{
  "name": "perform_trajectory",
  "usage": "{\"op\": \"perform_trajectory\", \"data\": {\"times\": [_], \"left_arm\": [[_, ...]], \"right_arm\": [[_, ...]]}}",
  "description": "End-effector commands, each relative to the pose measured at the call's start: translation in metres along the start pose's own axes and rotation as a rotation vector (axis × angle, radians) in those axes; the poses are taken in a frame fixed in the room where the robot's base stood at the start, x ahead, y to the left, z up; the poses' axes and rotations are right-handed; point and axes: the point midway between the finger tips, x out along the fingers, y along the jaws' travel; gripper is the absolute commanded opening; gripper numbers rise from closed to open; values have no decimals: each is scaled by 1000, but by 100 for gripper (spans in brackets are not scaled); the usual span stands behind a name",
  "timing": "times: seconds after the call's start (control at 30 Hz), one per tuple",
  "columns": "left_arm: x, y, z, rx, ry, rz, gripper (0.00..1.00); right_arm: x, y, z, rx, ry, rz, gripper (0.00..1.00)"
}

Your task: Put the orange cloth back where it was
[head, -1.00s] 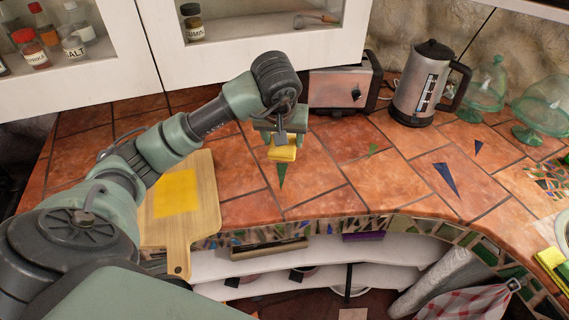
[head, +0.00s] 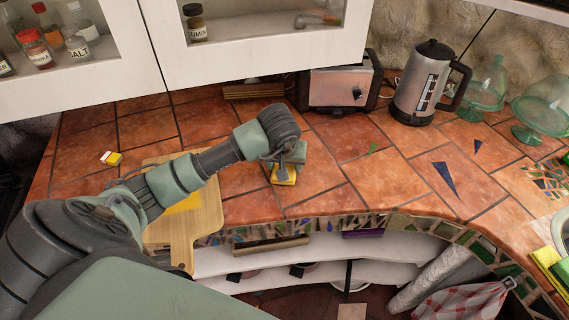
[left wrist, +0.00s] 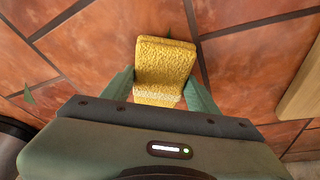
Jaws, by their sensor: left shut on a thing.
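My left gripper (head: 284,166) is shut on a yellow sponge-like block (head: 283,176) over the middle of the tiled counter. In the left wrist view the block (left wrist: 164,62) has a rough texture and sits between the two green fingers (left wrist: 160,88). I cannot tell whether it touches the tiles. A flat orange-yellow square, which looks like the cloth (head: 186,203), lies on the wooden cutting board (head: 206,218), partly hidden behind my left arm. My right gripper is not in view.
The toaster (head: 338,82) and kettle (head: 428,85) stand at the back, with green glass domes (head: 540,105) to their right. A small yellow, white and red item (head: 111,158) lies at the left. Open tiles (head: 400,180) lie right of my gripper. The counter's front edge curves.

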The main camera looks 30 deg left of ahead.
Motion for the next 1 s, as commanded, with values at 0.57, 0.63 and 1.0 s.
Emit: {"op": "perform_trajectory", "data": {"times": [0.57,0.63,1.0], "left_arm": [[-4,0,-1,-1,0,1,81],[-11,1,-2,0,5,3,81],[-87,1,-2,1,6,2,81]], "right_arm": [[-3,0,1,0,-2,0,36],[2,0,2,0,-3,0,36],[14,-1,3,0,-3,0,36]]}}
